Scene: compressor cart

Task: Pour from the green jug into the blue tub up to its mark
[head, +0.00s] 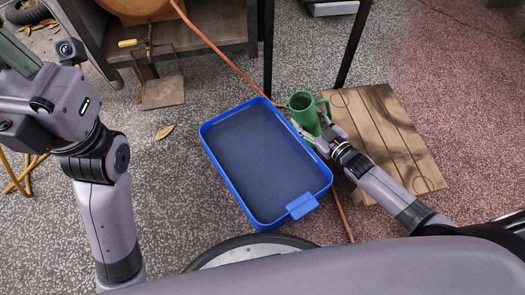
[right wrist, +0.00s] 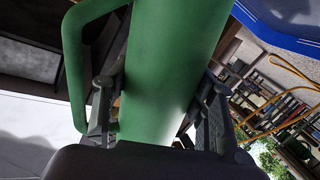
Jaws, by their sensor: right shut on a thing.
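The green jug (head: 304,110) is held by its body, roughly upright with its dark open mouth facing up, just off the right rim of the blue tub. Its handle points right in the head view. My right gripper (head: 324,136) is shut on the jug; in the right wrist view the fingers lie on both sides of the green body (right wrist: 165,75), with the handle at left. The blue tub (head: 222,176) stands on the ground, its inside grey-blue. I cannot tell its liquid level or make out a mark. My left arm is raised at left, its fingers not visible.
A wooden board (head: 385,135) lies right of the tub. An orange hose (head: 225,58) runs past the tub. A dustpan-like tool (head: 160,90) lies below a wooden shelf (head: 205,30). A round black-rimmed thing (head: 250,246) is near the tub's front.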

